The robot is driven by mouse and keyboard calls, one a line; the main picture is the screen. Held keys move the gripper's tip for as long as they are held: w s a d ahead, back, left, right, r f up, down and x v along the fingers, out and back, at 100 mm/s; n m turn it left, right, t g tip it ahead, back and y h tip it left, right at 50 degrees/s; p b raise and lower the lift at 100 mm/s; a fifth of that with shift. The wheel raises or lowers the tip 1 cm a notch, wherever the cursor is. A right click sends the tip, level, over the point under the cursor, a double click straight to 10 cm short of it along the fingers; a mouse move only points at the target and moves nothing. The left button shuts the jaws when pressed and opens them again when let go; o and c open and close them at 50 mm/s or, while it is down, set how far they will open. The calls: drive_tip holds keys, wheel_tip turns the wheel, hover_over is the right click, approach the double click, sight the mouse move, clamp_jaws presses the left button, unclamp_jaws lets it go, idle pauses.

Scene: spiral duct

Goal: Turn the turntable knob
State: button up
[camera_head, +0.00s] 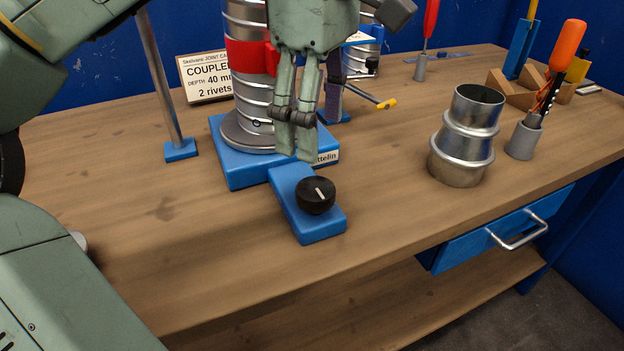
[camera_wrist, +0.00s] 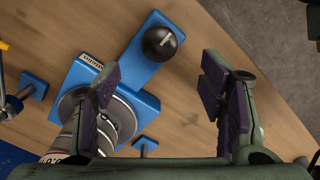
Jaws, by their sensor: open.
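The turntable knob (camera_head: 315,195) is a round black dial with a white line on top. It sits on a blue arm (camera_head: 318,227) that juts toward the front from the blue turntable base (camera_head: 240,172). The knob also shows in the wrist view (camera_wrist: 160,43), at upper centre, ahead of and between the fingers. My gripper (camera_head: 296,155) points down above the blue arm, behind and above the knob, apart from it. In the wrist view the fingers of my gripper (camera_wrist: 160,85) are wide apart with nothing between them.
A spiral duct (camera_head: 245,95) with a red band stands on the turntable close beside my gripper. A metal coupler (camera_head: 464,140) stands to the right. A blue post foot (camera_head: 181,150) is at left. The wooden bench (camera_head: 400,215) is clear around the knob's front.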

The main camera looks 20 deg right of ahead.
sight(316, 188)
wheel_tip(316, 188, down, 9)
drive_tip(key=shift+f+b, duration=0.1)
drive_tip(key=shift+b, duration=0.55)
drive_tip(key=shift+c, duration=0.3)
drive_tip(key=c, duration=1.1)
